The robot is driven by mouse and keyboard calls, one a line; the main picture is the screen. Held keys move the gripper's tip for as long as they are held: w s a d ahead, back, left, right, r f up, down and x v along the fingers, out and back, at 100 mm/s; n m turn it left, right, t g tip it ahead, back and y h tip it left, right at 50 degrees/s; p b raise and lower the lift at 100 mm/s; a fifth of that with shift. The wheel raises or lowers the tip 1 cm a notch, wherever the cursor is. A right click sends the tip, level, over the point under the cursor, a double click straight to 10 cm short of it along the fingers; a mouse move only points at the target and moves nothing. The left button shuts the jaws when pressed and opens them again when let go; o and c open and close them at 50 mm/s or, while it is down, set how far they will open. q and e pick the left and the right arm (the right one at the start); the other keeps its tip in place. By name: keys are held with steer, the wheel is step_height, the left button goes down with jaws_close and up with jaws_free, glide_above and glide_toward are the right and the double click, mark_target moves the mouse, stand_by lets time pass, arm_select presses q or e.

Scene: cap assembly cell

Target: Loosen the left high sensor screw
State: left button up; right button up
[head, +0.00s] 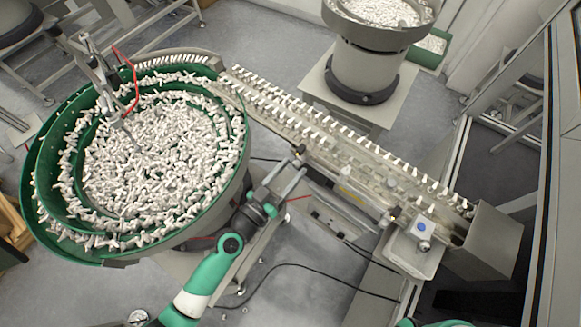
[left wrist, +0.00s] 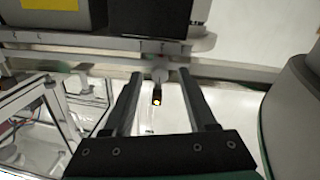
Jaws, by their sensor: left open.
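My left gripper (head: 284,172) is open beside the linear feed track, near the right side of the bowl feeder. In the left wrist view its two dark fingers (left wrist: 160,76) point forward with a gap between them. A small light round part (left wrist: 160,74), possibly the sensor screw, shows between the fingertips under a rail. Just below it in the picture is a small dark sensor-like piece (left wrist: 157,99) with a glowing orange end. The fingers do not visibly touch either piece. In the head view the screw is too small to make out. My right gripper is not in view.
The green bowl feeder (head: 37,190) full of white caps stands at the left. The feed track (head: 345,165) with rows of caps runs right to a grey box (head: 494,243). A box with a blue button (head: 421,229) stands near the track's end. Black cables lie below.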

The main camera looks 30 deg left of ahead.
arm_select(q)
steer(key=shift+w, duration=0.2)
jaws_close()
